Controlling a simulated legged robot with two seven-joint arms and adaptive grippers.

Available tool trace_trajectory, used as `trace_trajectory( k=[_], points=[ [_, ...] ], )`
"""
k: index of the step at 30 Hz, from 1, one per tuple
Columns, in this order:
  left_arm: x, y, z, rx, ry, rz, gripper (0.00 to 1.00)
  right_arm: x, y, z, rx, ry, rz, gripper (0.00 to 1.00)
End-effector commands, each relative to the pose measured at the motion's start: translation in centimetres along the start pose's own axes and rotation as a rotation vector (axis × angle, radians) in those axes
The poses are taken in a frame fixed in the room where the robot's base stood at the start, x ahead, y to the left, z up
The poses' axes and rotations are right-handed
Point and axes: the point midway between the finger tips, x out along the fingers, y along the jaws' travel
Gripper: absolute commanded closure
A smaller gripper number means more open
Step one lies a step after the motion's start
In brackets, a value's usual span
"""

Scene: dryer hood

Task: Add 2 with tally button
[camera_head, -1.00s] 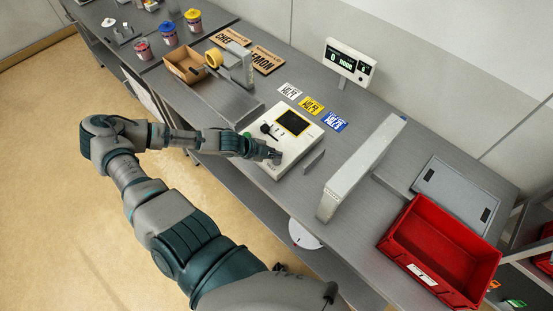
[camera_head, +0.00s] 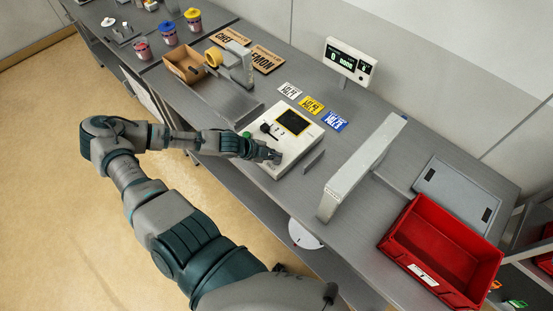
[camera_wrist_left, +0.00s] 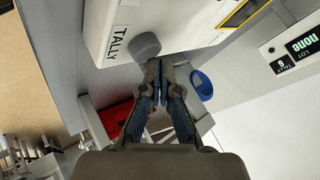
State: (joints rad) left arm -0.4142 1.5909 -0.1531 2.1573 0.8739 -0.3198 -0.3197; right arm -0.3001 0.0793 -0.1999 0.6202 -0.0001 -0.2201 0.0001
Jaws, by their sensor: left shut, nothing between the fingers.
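The white control box (camera_head: 301,128) stands on the grey bench, with a dark screen, a black knob and a green button on top. In the left wrist view its panel (camera_wrist_left: 170,22) carries a TALLY label (camera_wrist_left: 120,29) beside a round grey tally button (camera_wrist_left: 145,46). My left gripper (camera_head: 276,157) is shut and empty at the front right of the box. In the left wrist view its fingertips (camera_wrist_left: 159,66) are right at the button; I cannot tell whether they touch it. A display (camera_head: 350,61) stands at the back; its tally digit is too small to read surely.
A red crate (camera_head: 442,252) and a grey panel (camera_head: 457,196) are at the right. A grey upright barrier (camera_head: 362,168) stands right of the box. White, yellow and blue cards (camera_head: 312,105) lie behind it. A cardboard tray (camera_head: 185,67) is at the left.

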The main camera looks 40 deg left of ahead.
Motion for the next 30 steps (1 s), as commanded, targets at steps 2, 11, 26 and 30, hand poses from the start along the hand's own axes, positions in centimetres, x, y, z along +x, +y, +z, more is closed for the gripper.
trace_trajectory(
  k=[2,11,26,30],
  points=[
    [-0.03,-0.03,-0.02,0.000,0.000,0.000,1.00,-0.03,0.02,0.00,0.000,0.000,0.000,0.44],
    [0.13,0.07,0.10,0.001,0.000,0.000,1.00,0.19,0.06,0.04,0.000,0.000,0.001,0.44],
    [0.56,0.38,0.42,0.000,0.000,0.000,1.00,0.78,0.06,0.14,-0.001,-0.001,0.001,0.44],
    [0.68,0.47,0.52,0.000,-0.001,0.000,1.00,0.94,0.05,0.16,-0.001,-0.001,0.001,0.44]
  ],
)
